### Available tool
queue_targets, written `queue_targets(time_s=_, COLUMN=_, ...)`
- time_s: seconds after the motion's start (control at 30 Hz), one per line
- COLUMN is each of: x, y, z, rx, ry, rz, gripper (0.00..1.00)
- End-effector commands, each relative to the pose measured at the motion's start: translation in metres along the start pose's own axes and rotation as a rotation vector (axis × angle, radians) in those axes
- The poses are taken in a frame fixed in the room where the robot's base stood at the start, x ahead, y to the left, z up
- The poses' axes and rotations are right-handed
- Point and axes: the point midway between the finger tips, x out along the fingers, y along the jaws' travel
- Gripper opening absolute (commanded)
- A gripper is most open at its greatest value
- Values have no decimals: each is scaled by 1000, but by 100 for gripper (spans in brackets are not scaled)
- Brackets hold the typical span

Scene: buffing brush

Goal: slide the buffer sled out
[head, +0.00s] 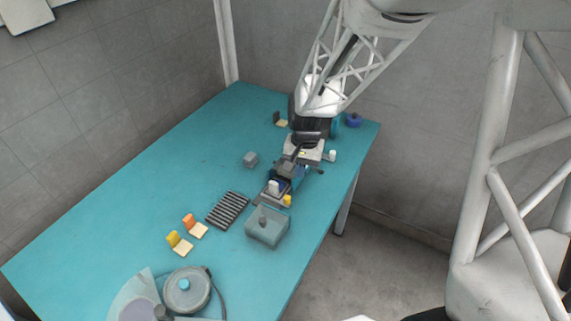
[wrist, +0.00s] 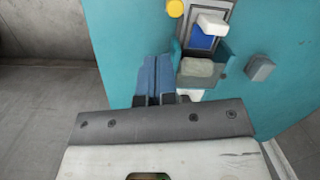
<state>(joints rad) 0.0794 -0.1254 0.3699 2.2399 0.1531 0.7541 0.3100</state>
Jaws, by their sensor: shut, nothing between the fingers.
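The buffing device, which I take to carry the sled, shows in the head view as a small dark base (head: 266,199) with a white block, a blue part and a yellow knob. In the wrist view, a grey-teal holder (wrist: 221,73) with a pale pad in it lies just beyond my fingers, below a blue panel (wrist: 201,39) and a white block (wrist: 213,24). I cannot tell for sure which piece is the sled. My gripper (wrist: 168,99) is shut and empty, close beside the holder; contact cannot be told. In the head view my gripper (head: 289,163) partly hides the device.
A grey lidded box (head: 267,228) stands in front of the device, and a ribbed dark rack (head: 227,210) to its left. A small grey block (head: 250,159) lies left of my gripper. A round grey machine (head: 187,291) is at the near edge.

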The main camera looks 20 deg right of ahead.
Motion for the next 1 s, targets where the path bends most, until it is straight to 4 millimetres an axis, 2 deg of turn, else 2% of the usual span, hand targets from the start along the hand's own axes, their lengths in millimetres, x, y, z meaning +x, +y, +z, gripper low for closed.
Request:
queue_targets(time_s=0.2, x=-13, y=23, z=-24, rx=381, ry=-97, rz=-67, gripper=0)
queue_targets(time_s=0.43, x=-24, y=38, z=-40, rx=656, ry=-181, rz=-116, gripper=0)
queue_targets(time_s=0.6, x=-27, y=43, z=-45, rx=733, ry=-208, rz=-129, gripper=0)
queue_targets(time_s=1.0, x=-26, y=43, z=-45, rx=739, ry=-210, rz=-130, gripper=0)
